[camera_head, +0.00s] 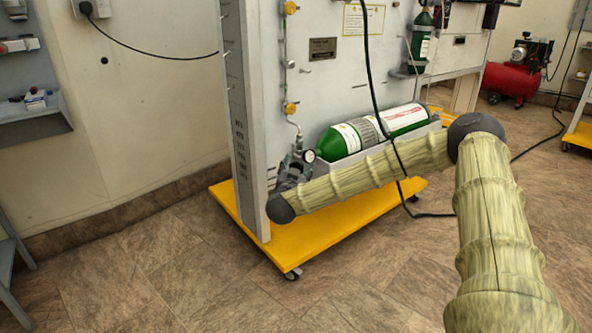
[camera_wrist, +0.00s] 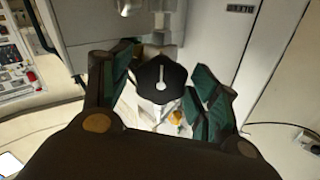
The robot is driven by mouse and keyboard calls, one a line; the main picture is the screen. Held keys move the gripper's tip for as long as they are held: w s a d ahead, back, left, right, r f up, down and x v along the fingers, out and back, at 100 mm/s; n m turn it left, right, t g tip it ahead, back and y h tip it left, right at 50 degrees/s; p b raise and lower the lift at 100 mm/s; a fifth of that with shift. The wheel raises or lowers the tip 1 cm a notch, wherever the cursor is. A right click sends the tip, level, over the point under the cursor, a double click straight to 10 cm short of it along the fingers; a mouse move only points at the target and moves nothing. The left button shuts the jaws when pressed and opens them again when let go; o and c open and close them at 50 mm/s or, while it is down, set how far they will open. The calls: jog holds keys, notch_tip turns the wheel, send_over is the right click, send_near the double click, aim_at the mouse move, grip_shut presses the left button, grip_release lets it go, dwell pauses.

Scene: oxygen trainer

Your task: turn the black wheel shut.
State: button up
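In the head view my gripper (camera_head: 292,172) is at the left, valve end of a lying green cylinder (camera_head: 345,138), beside a small round gauge (camera_head: 309,156). The wheel cannot be made out there.
The cylinder lies on a grey panel stand (camera_head: 262,75) with a yellow wheeled base (camera_head: 325,232). A grey post (camera_head: 238,110) stands just left of my gripper. A black cable (camera_head: 372,85) hangs in front of the cylinder. Floor in front is clear.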

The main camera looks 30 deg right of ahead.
jog(key=c, duration=0.7)
